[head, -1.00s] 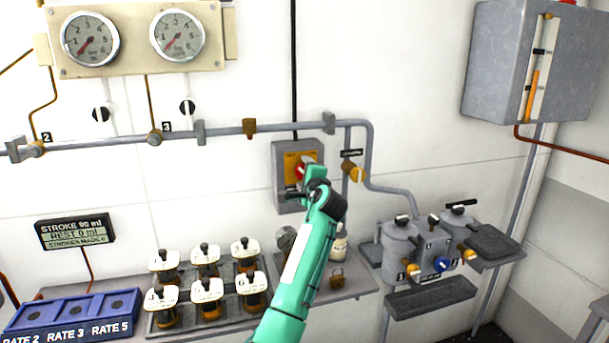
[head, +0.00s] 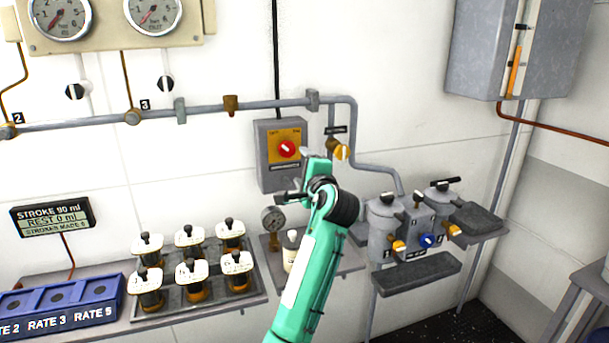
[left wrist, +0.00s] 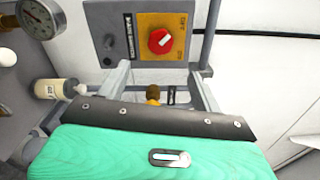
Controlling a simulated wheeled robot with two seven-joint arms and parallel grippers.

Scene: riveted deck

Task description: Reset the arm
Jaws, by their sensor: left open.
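My left arm is green and reaches up from the bottom middle of the head view. Its left gripper (head: 296,180) is open and empty, at the lower part of a grey switch box (head: 266,180) in the picture. The box has a yellow plate with a red rotary knob (head: 287,149), now uncovered. In the left wrist view the two grey fingers stand apart, with the gripper (left wrist: 160,72) facing the box's lower edge and the red knob (left wrist: 160,41) beyond them. The fingers seem clear of the knob. My right gripper is not in view.
A pipe (head: 200,109) crosses the wall above. A small gauge (head: 273,220) and a white bottle (head: 291,247) stand on a shelf beside my arm. Several labelled jars (head: 190,270) stand at left. Grey canisters (head: 384,222) are at right.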

